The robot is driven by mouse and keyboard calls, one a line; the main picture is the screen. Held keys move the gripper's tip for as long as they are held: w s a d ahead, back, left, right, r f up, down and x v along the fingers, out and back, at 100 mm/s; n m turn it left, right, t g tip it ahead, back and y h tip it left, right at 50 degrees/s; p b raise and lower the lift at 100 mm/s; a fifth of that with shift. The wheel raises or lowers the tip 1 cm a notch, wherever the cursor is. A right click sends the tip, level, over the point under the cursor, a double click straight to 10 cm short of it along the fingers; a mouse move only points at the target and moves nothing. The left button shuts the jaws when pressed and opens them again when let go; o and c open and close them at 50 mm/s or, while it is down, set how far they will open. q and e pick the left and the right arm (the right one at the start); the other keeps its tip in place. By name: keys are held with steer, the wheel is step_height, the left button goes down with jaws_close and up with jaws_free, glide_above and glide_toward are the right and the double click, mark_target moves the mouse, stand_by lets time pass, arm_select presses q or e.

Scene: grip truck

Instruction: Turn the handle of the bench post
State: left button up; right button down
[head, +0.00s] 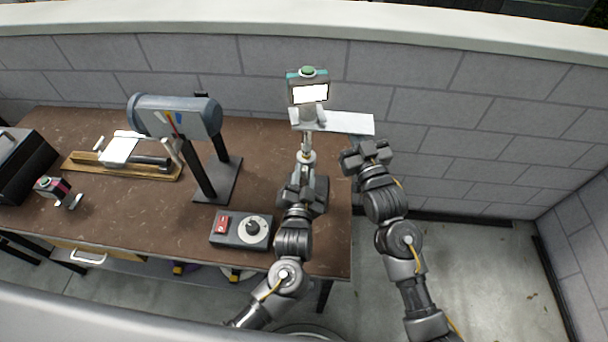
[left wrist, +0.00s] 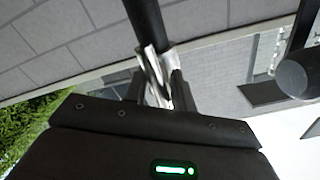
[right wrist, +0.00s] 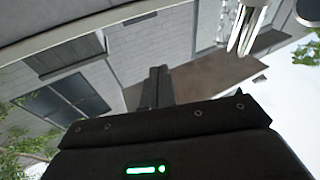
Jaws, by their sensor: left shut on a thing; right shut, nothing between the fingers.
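The bench post, as far as I can make it out, stands at the right end of the bench, with a chrome part (head: 307,153) below a boxy head (head: 308,92) that has a white screen and a green button. My left gripper (head: 303,175) is shut at the lower end of this part. The left wrist view shows its fingers (left wrist: 160,92) closed around a shiny metal handle (left wrist: 154,70), with a black bar rising beyond it. My right gripper (head: 365,150) is shut and empty, to the right of the post. Its fingers also show together in the right wrist view (right wrist: 157,85).
The brown bench (head: 275,165) carries a grey cylinder on a black stand (head: 172,115), a control box with a red switch and knob (head: 242,230), and a wooden board with a clamp (head: 125,165). A block wall stands close behind. Floor is clear at right.

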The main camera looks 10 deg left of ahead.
arm_select(q)
steer(key=o, duration=0.9)
steer(key=shift+c, duration=0.2)
arm_select(e)
steer(key=shift+r, duration=0.1)
arm_select(q)
steer(key=s, duration=1.2)
steer(key=shift+f, duration=0.1)
step_height(320, 180, down, 2)
steer(key=shift+f+b, duration=0.15)
steer(key=shift+b, duration=1.1)
arm_select(e)
step_height(320, 180, down, 4)
steer(key=shift+f, duration=0.1)
steer(key=shift+s, duration=0.1)
